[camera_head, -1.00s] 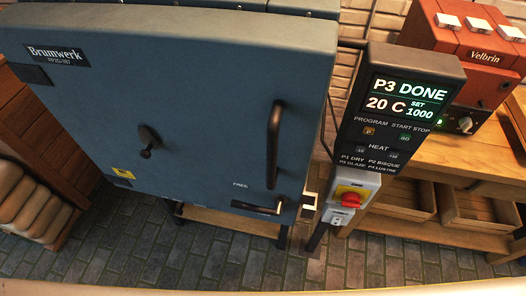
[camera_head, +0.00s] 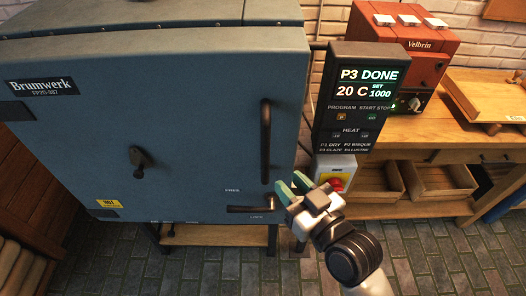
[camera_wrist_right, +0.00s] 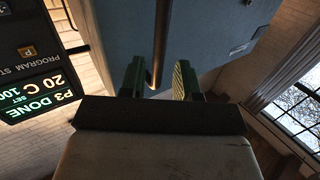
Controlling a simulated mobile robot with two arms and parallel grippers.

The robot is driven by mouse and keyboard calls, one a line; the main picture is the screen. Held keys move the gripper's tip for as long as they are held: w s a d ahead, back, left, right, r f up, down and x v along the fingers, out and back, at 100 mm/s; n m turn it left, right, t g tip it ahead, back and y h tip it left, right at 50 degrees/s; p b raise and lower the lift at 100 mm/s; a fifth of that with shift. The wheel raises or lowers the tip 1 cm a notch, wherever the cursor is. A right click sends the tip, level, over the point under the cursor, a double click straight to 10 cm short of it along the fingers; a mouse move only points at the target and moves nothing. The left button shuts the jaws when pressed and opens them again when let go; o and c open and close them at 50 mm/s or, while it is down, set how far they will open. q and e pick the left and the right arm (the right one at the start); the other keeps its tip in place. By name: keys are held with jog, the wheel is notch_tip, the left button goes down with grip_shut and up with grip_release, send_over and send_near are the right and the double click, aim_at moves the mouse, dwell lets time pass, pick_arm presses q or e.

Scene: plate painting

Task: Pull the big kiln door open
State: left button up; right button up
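The big kiln is a blue-grey box marked Brumwerk, and its door (camera_head: 200,140) fills the left of the head view and looks shut. A dark vertical handle (camera_head: 265,140) is on the door's right side. A dark horizontal latch lever (camera_head: 252,209) sits below it, between the words FREE and LOCK. My right gripper (camera_head: 291,186) is open with green fingertips, just right of the latch and near the handle's lower end. In the right wrist view the handle (camera_wrist_right: 161,45) shows beyond and between the open fingers; contact cannot be told. My left gripper is not in view.
The control panel (camera_head: 357,108) reading P3 DONE and a red-yellow switch (camera_head: 335,178) stand right of the door, close to my right gripper. A wooden bench (camera_head: 450,140) with a red Velbrin unit (camera_head: 405,45) is further right. The tiled floor (camera_head: 420,250) in front is clear.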

aim_at(268, 157)
jog(key=p+x, duration=0.1)
jog(key=x, duration=0.5)
jog(key=r+p+x, duration=0.1)
jog(key=x, duration=0.2)
jog(key=shift+a+r+p, duration=0.1)
jog(key=shift+a+p, duration=0.05)
jog(key=shift+p, duration=0.2)
jog(key=shift+w+a, duration=0.3)
jog(key=shift+w, duration=0.3)
jog(key=shift+c, duration=0.4)
grip_shut()
